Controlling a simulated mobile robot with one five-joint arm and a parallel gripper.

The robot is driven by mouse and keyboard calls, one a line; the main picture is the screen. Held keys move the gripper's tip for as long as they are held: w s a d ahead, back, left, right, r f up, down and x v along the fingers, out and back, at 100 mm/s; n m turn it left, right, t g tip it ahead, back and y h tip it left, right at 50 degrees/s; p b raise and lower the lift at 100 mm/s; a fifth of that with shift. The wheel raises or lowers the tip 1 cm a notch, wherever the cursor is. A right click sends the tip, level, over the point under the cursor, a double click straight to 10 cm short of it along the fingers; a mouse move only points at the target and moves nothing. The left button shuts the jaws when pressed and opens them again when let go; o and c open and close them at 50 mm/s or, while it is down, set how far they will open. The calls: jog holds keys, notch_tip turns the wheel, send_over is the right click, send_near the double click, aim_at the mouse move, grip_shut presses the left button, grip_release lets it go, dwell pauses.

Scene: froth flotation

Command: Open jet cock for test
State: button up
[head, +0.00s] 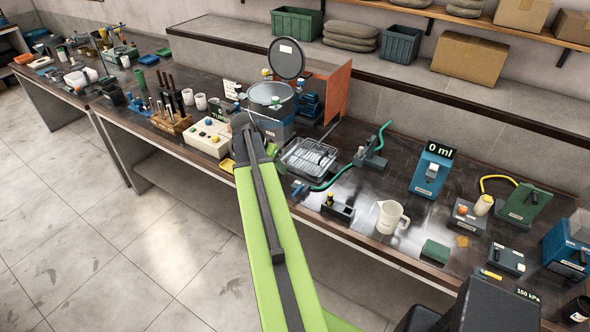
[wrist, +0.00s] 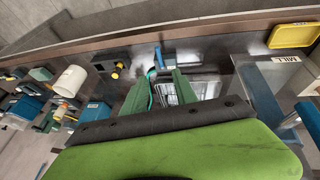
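A small blue-handled fitting (head: 299,187) sits at the bench's front edge by the end of a green hose (head: 336,178). It looks like the jet cock, but no label is readable. In the wrist view, the blue handle (wrist: 158,56) stands upright just beyond my fingertips, roughly in line with the gap between them. The green hose (wrist: 151,88) curves beside the left finger. My gripper (wrist: 160,78) is open, with its two green fingers apart and nothing seen between them gripped. In the head view, my arm hides most of the gripper.
A wire-racked tray (head: 309,157) lies behind the fitting. A black block with a yellow knob (head: 338,208) and a white jug (head: 391,217) stand to the right. A cream control box (head: 208,137) and yellow tray (wrist: 293,36) are on the other side. The floor in front is clear.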

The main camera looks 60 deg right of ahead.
aim_at(296, 191)
jog(key=b+x, duration=1.6)
jog(key=x, duration=0.1)
jog(key=shift+s+d+f, duration=0.1)
jog(key=shift+d+f, duration=0.05)
grip_shut()
dwell(0.7)
